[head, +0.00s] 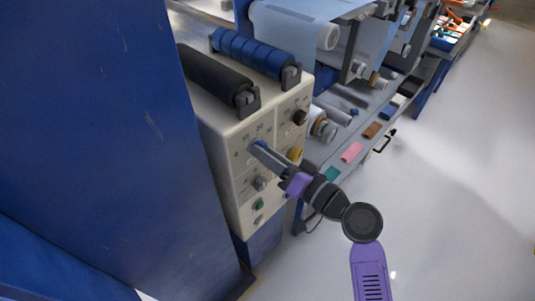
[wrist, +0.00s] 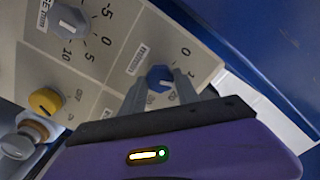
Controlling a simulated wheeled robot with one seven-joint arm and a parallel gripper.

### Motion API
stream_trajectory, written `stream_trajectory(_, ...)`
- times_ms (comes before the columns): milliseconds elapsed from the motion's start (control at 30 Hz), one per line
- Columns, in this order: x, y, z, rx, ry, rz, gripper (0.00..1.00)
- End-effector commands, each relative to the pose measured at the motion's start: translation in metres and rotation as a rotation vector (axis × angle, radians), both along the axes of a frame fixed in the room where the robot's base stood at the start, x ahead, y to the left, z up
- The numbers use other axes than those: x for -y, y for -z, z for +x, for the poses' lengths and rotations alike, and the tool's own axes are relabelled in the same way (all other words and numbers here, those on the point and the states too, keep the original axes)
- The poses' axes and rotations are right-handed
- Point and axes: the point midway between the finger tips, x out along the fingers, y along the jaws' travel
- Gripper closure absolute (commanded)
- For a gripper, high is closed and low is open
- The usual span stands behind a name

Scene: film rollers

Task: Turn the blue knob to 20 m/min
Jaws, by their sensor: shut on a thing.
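The blue knob (wrist: 160,78) sits on the beige control panel (wrist: 110,60), with a printed scale around it in the wrist view. Only a few of its marks can be read, among them a 0. My gripper (wrist: 162,92) is shut on the blue knob, one finger on each side. In the head view my gripper (head: 262,150) reaches the upper left part of the panel face and its fingers mostly hide the knob. A white mark shows on the knob's face, but I cannot tell which value it points to.
A grey knob (wrist: 68,22) with a scale from -5 to 10 and a yellow knob (wrist: 45,101) sit nearby on the panel. Black and blue rollers (head: 254,53) lie on top of the box. A large blue wall (head: 90,130) stands close at left. Floor at right is clear.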

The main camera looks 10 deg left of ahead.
Motion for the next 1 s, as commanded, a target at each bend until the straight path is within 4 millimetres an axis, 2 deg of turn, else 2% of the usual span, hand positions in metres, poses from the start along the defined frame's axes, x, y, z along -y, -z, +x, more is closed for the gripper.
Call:
stream_trajectory(700,0.0004,-0.0008,-0.0001,-0.457,0.001,0.356,1.0)
stream_trajectory(1000,0.0009,-0.0001,0.0001,-0.586,0.002,0.456,1.0)
